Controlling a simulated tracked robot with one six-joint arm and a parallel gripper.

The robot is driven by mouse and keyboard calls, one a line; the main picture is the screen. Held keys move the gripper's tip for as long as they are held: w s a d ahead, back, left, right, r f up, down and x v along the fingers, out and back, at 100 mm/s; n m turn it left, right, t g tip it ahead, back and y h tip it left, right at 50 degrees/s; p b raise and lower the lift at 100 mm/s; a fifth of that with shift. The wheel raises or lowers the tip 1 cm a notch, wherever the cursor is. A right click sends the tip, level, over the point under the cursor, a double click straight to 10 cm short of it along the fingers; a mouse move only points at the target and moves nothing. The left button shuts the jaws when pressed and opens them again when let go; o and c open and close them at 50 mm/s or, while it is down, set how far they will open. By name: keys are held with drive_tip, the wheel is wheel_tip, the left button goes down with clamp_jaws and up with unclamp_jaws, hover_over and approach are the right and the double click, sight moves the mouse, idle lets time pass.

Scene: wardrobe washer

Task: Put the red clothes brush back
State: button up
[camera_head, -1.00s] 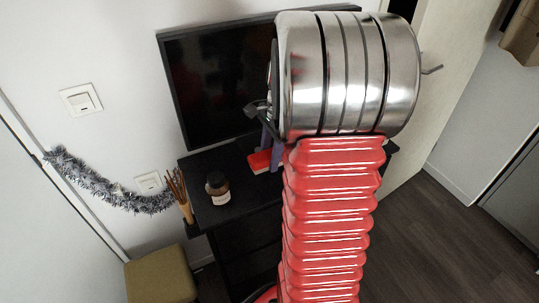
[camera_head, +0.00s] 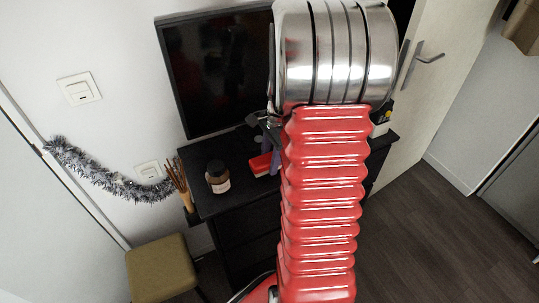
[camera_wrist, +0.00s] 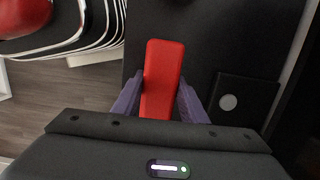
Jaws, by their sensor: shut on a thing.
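The red clothes brush (camera_wrist: 163,75) lies between the two purple fingers of my gripper (camera_wrist: 158,103) in the wrist view, its long end pointing away from my wrist. My gripper is shut on it. In the head view the brush (camera_head: 262,164) shows at the left edge of my arm, over the top of the black dresser (camera_head: 228,196). Part of the brush and most of my gripper are hidden behind my arm there. I cannot tell whether the brush touches the dresser top.
A dark screen (camera_head: 220,75) stands behind. A stool (camera_head: 160,268) is at the lower left.

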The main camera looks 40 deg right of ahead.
drive_tip(key=shift+f, duration=0.75)
drive_tip(key=shift+f, duration=0.25)
drive_tip(key=o, duration=1.2)
drive_tip(key=shift+r, duration=0.15)
drive_tip(key=shift+r, duration=4.75)
drive_tip(key=shift+r, duration=0.15)
drive_tip(key=r, duration=0.4)
drive_tip(key=d+r, duration=0.1)
drive_tip(key=r, duration=0.4)
drive_tip(key=d+r, duration=0.1)
drive_tip(key=r, duration=0.3)
drive_tip(key=shift+s+r, duration=0.15)
drive_tip(key=shift+s, duration=0.1)
